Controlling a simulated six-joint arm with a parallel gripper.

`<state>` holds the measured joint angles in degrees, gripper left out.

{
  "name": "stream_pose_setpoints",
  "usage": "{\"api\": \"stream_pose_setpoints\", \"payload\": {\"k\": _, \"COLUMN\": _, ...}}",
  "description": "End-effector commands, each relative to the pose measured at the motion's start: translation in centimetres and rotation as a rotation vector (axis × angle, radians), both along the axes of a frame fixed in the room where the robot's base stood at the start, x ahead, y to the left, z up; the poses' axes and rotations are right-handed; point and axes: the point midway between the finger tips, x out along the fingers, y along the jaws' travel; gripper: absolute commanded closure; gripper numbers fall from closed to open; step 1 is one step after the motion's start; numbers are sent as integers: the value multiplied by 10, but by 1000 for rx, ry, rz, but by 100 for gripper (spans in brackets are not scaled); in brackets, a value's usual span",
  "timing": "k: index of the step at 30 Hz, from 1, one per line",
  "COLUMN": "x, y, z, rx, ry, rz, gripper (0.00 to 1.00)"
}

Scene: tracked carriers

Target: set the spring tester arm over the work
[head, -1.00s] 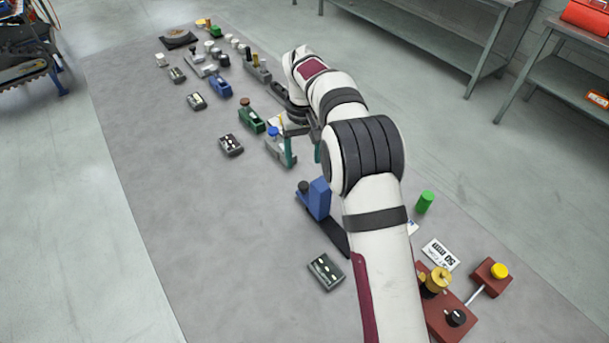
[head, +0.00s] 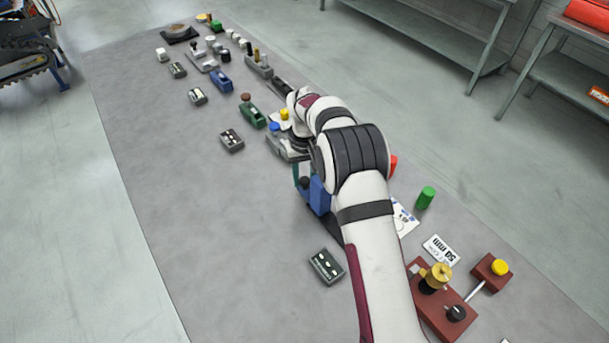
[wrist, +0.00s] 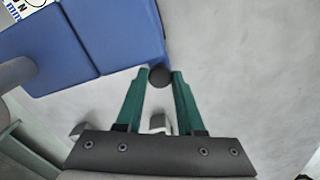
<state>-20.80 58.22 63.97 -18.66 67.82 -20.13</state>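The spring tester is a blue block-shaped device (head: 320,197) on the mat, partly hidden behind my arm in the head view. Its blue body also fills the upper left of the wrist view (wrist: 115,35). A round black knob (head: 304,182) sits at its left side. In the wrist view the knob (wrist: 160,76) lies between the green fingertips of my gripper (wrist: 160,72), one on each side. The gap there looks about as wide as the knob. I cannot tell if the fingers press on it. In the head view my forearm hides most of the gripper.
A dark box with pale marks (head: 326,267) lies in front of the tester. A green cylinder (head: 425,198), a "50 mm" card (head: 440,251) and a dark red fixture (head: 440,300) are to the right. A green device (head: 252,116) stands behind. The mat's left side is clear.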

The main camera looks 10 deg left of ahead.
Motion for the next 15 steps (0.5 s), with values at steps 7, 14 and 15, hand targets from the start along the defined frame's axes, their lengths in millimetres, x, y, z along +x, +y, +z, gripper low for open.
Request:
{"api": "stream_pose_setpoints", "payload": {"k": 7, "x": 0, "y": 0, "z": 0, "rx": -1, "ry": -1, "rz": 0, "gripper": 100}}
{"api": "stream_pose_setpoints", "payload": {"k": 14, "x": 1, "y": -1, "z": 1, "rx": -1, "ry": -1, "rz": 0, "gripper": 100}}
{"api": "stream_pose_setpoints", "payload": {"k": 15, "x": 1, "y": -1, "z": 1, "rx": -1, "ry": -1, "rz": 0, "gripper": 100}}
